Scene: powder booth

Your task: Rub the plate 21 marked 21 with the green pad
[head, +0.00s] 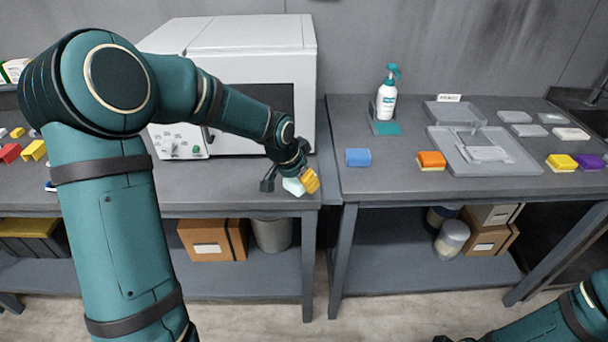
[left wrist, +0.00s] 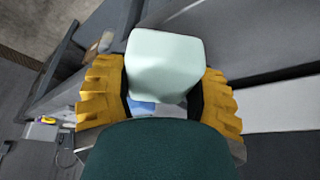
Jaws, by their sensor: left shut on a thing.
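My left gripper (head: 292,183) is shut on a pale mint-green block, the green pad (head: 294,187). It holds the pad by the front right corner of the left bench. In the left wrist view the pad (left wrist: 165,65) sits between the two yellow ribbed fingers (left wrist: 160,98). Several small grey plates lie at the right bench's back right, among them one plate (head: 514,117) and a paler one (head: 571,134). Another light plate (head: 485,154) lies in a grey tray (head: 455,160). No number 21 is readable. At the bottom edge only a dark sliver suggests my right gripper.
A blue sponge (head: 358,157), an orange sponge (head: 431,161), a yellow sponge (head: 561,163) and a purple sponge (head: 590,162) lie on the right bench (head: 390,180). A spray bottle (head: 387,98) stands behind. A white oven-like box (head: 240,80) fills the left bench's back. A narrow gap separates the benches.

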